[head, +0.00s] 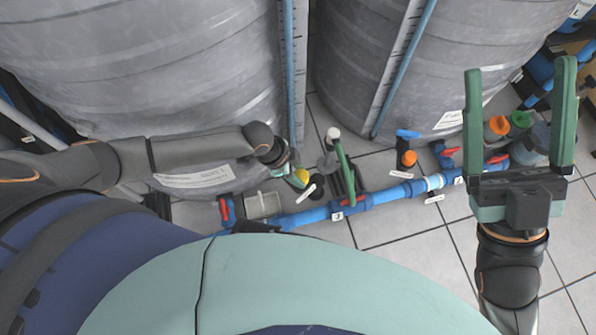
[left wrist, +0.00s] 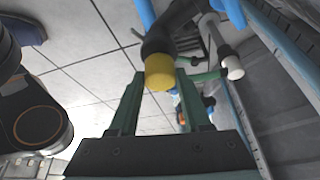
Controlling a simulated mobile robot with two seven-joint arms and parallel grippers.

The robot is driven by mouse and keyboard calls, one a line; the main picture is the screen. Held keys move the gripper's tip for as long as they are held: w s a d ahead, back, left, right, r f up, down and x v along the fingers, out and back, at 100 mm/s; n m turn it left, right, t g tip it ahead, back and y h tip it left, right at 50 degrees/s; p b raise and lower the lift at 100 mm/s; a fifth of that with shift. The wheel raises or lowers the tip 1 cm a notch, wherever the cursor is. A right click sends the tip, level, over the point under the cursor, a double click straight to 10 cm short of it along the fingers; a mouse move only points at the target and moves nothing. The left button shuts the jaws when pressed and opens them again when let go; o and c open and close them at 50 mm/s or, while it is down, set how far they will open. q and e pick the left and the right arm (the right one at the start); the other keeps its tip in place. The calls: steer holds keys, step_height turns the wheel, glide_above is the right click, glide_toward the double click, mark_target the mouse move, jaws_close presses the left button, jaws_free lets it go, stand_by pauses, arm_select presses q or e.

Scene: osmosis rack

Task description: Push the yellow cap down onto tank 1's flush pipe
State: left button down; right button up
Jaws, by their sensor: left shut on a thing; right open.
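The yellow cap (head: 301,177) sits low in front of the left grey tank (head: 140,60), whose label I cannot read clearly. In the left wrist view the yellow cap (left wrist: 160,72) is between the fingertips of my left gripper (left wrist: 160,80), which is shut on it. The cap is against the end of a dark pipe (left wrist: 166,40); how far it sits on the pipe cannot be told. In the head view my left gripper (head: 288,171) is mostly hidden behind its own wrist. My right gripper (head: 518,68) is wide open and empty at the right.
A blue pipe (head: 300,217) with red-handled valves runs along the floor. An orange cap (head: 408,158) is further right. Tiled floor (head: 400,235) in front is clear.

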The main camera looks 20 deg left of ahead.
arm_select(q)
steer(key=shift+a+p, duration=0.1)
steer(key=shift+p, duration=0.75)
arm_select(e)
steer(key=shift+r, duration=0.9)
stand_by(0.9)
arm_select(q)
steer(key=shift+f+b, duration=0.3)
steer(key=shift+f, duration=0.1)
arm_select(e)
steer(key=shift+f, duration=0.35)
arm_select(q)
steer(key=shift+c, duration=1.4)
jaws_free()
steer(key=shift+a+r+p, duration=0.15)
steer(key=shift+r+p, duration=0.15)
steer(key=shift+r, duration=0.1)
steer(key=p+v, duration=0.5)
steer(key=v, duration=0.6)
steer(key=shift+a+r+p, duration=0.25)
steer(key=shift+r+p, duration=0.05)
steer(key=shift+p, duration=0.1)
arm_select(e)
step_height(320, 180, up, 7)
steer(key=shift+s+d+n, duration=0.15)
steer(key=shift+d+n, duration=0.25)
arm_select(q)
steer(key=shift+s+d, duration=0.1)
arm_select(e)
steer(key=shift+f, duration=0.1)
